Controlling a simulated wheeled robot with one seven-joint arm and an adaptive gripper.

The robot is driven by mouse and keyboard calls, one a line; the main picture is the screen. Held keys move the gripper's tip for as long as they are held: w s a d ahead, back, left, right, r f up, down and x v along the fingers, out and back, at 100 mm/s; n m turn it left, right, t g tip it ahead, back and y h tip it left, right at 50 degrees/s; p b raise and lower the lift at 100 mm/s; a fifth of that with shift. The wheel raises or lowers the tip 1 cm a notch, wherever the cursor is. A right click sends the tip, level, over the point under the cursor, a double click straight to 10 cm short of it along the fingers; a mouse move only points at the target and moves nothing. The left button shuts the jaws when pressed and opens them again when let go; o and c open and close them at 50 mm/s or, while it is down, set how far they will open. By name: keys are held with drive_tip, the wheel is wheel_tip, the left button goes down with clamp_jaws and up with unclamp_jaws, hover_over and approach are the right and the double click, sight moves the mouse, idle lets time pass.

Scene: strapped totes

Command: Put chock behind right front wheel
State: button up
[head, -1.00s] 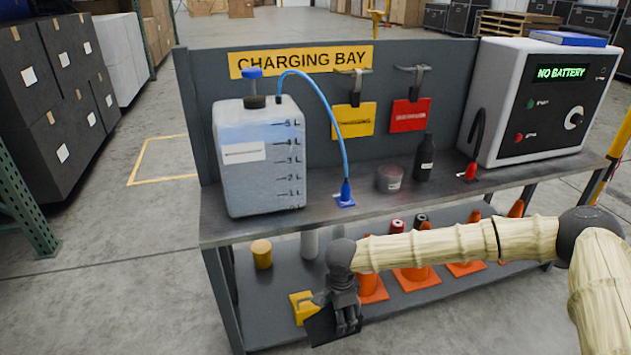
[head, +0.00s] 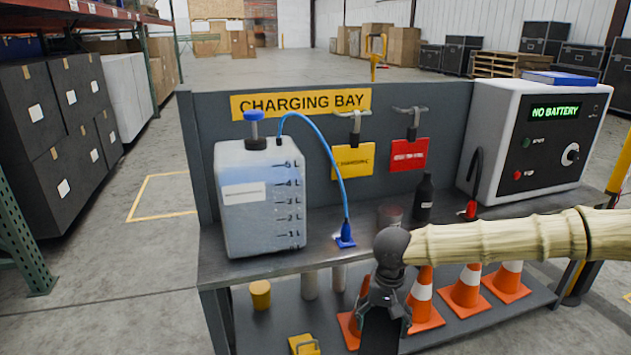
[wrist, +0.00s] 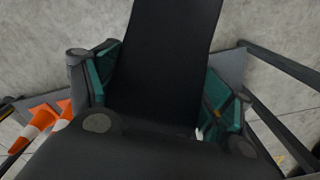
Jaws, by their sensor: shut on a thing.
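My gripper (head: 383,312) is in front of the bench's lower shelf in the head view. It is shut on a flat-faced black block (head: 379,336), which looks like the chock. The block's lower end is cut off by the picture edge. In the wrist view the black block (wrist: 168,55) sits between the green finger pads of my gripper (wrist: 160,95), and its full shape is hidden. No wheel or cart shows in either view.
The charging bench (head: 262,276) fills the middle. It bears a liquid tank (head: 262,215) and a charger box (head: 530,130). Orange cones (head: 468,290), a yellow can (head: 260,294) and a yellow block with a handle (head: 303,345) are on its lower shelf. Floor is open at left.

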sight(391, 324)
drive_tip(key=r+n, duration=0.1)
drive_tip(key=d+r+n, duration=0.1)
drive_tip(key=r, duration=0.1)
drive_tip(key=s+r+n+p, duration=0.1)
drive_tip(key=shift+s+d+r, duration=0.1)
drive_tip(key=shift+d+r, duration=0.2)
drive_tip(key=shift+d, duration=0.05)
wheel_tip(391, 324, up, 3)
drive_tip(key=p, duration=0.6)
drive_tip(key=shift+s+a+f, duration=0.1)
drive_tip(key=shift+s, duration=0.05)
wheel_tip(391, 324, up, 8)
drive_tip(key=s+p, duration=0.2)
drive_tip(key=p, duration=1.7)
drive_tip(key=shift+s+r, duration=0.2)
drive_tip(key=shift+s, duration=0.1)
drive_tip(key=shift+s+f, duration=0.1)
drive_tip(key=shift+f, duration=0.05)
